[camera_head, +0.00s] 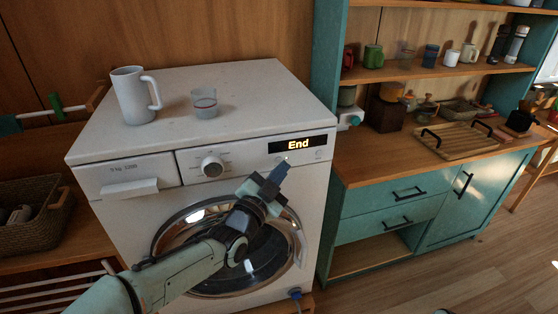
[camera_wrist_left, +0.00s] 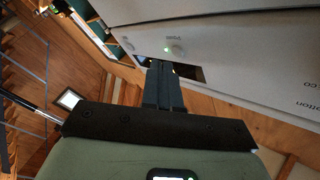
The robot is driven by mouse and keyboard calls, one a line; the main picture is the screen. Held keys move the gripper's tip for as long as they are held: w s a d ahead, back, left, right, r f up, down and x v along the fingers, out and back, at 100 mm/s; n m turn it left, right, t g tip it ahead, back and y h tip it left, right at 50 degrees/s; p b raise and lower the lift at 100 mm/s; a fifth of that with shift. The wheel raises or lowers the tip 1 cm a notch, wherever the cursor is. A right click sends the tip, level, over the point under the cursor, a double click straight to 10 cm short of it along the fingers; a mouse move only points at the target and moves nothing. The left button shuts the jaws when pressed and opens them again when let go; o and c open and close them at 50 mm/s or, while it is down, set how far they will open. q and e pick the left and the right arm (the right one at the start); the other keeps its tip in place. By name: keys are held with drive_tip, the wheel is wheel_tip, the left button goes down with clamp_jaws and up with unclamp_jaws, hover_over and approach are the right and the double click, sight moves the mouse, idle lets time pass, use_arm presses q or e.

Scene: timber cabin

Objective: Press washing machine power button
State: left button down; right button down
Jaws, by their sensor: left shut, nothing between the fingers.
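The white washing machine (camera_head: 130,220) stands in the middle of the head view, with a lit display (camera_head: 299,145) reading "End". In the left wrist view a round button (camera_wrist_left: 175,47) with a small green light shows on its front panel, close to the fingertips. A second, smaller button (camera_wrist_left: 127,43) is to its left. My left gripper (camera_head: 281,168) is shut and empty, its fingertips at the panel just below the display. It also shows in the left wrist view (camera_wrist_left: 159,66). Whether the tips touch the panel, I cannot tell. My right gripper is not in view.
A grey mug (camera_head: 131,97) and a small cup (camera_head: 204,103) stand on the machine's top. The dial (camera_head: 212,166) is left of my gripper. A teal cabinet (camera_head: 375,202) stands close on the right; a woven basket (camera_head: 35,222) is at left.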

use_arm(q)
drive_tip(key=shift+w+a, duration=0.1)
drive_tip(key=shift+w, duration=0.1)
drive_tip(key=shift+w+a, duration=0.1)
drive_tip(key=shift+w, duration=0.15)
drive_tip(key=shift+w, duration=0.15)
idle(0.6)
drive_tip(key=shift+s+d+b, duration=0.2)
drive_tip(key=shift+s+b, duration=0.4)
drive_tip(key=shift+b, duration=0.35)
drive_tip(key=s+b, duration=0.1)
drive_tip(key=s, duration=0.1)
drive_tip(key=s+d, duration=0.1)
drive_tip(key=s+b, duration=0.1)
drive_tip(key=s, duration=0.1)
drive_tip(key=shift+s+d+f+b, duration=0.1)
drive_tip(key=shift+s+d+b, duration=0.2)
drive_tip(key=shift+s+d, duration=0.1)
